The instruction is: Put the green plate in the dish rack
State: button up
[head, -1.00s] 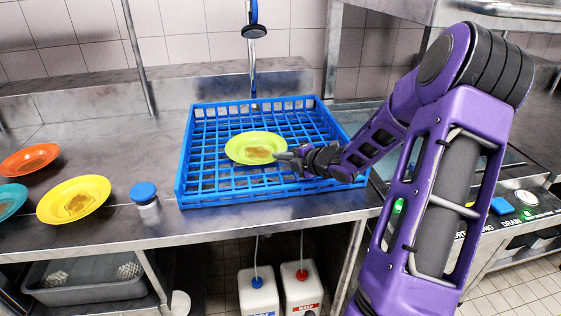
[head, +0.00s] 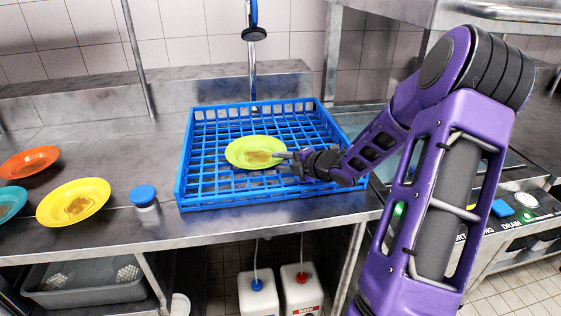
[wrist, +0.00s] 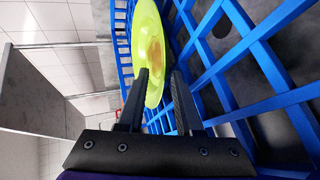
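The green plate (head: 236,152) is lime green with a brownish food smear and lies over the middle of the blue dish rack (head: 181,190). I cannot tell whether it rests fully on the rack's grid. My gripper (head: 284,156) is at the plate's right edge, low over the rack. In the wrist view my gripper (wrist: 160,72) has its two fingers apart. The near rim of the green plate (wrist: 141,35) lies between them, close to the left finger, with a gap to the right finger. The rack's blue bars (wrist: 262,60) show beyond and to the right.
An orange plate (head: 28,162), a yellow plate (head: 74,201) and a teal plate (head: 10,203) lie on the steel counter (head: 110,150) at left. A blue-capped jar (head: 145,197) stands left of the rack. A spray hose (head: 252,60) hangs behind the rack.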

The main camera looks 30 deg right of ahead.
jog(key=p+v, duration=0.1)
jog(key=v, duration=1)
jog(key=shift+s+r, duration=0.15)
jog(key=shift+s, duration=0.2)
jog(key=shift+d, duration=0.1)
